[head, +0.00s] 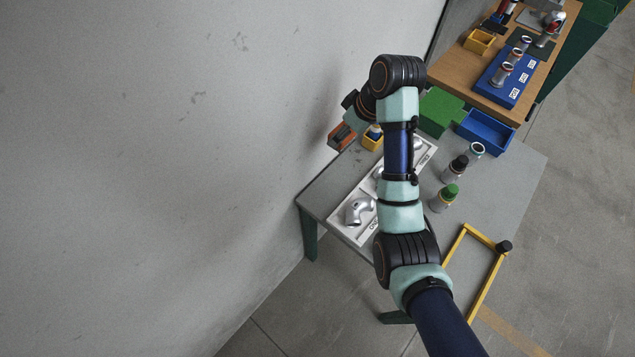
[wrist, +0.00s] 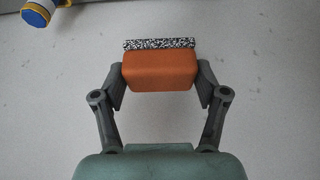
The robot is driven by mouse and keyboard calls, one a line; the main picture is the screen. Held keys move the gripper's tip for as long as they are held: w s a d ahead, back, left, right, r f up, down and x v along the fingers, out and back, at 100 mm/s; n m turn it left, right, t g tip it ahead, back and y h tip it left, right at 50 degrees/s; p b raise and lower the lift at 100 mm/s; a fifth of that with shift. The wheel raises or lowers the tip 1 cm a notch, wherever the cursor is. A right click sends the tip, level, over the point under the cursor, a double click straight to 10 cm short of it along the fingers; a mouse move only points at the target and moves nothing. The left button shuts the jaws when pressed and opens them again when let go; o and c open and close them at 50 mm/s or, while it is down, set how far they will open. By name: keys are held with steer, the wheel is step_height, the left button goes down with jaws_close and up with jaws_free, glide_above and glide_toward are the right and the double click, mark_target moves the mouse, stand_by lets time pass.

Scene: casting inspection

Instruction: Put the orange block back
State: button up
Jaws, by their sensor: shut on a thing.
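The orange block (wrist: 160,72) is held between the two fingers of my gripper (wrist: 160,80) in the wrist view. It has a speckled black-and-white strip along its far edge. In the head view the orange block (head: 341,137) shows at the end of my arm, by the wall at the far left edge of the grey table (head: 500,190). My gripper is mostly hidden there behind my wrist.
A white tray (head: 345,227) with silver pipe castings lies under my arm. A green box (head: 440,110), a blue bin (head: 487,131) and bottles with green (head: 445,198) and black caps (head: 456,168) stand right of my arm.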

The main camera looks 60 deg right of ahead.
steer(key=shift+s, duration=0.1)
step_height(320, 180, down, 20)
steer(key=b, duration=0.5)
steer(key=shift+r, duration=0.2)
steer(key=shift+f, duration=0.15)
steer(key=o, duration=1.1)
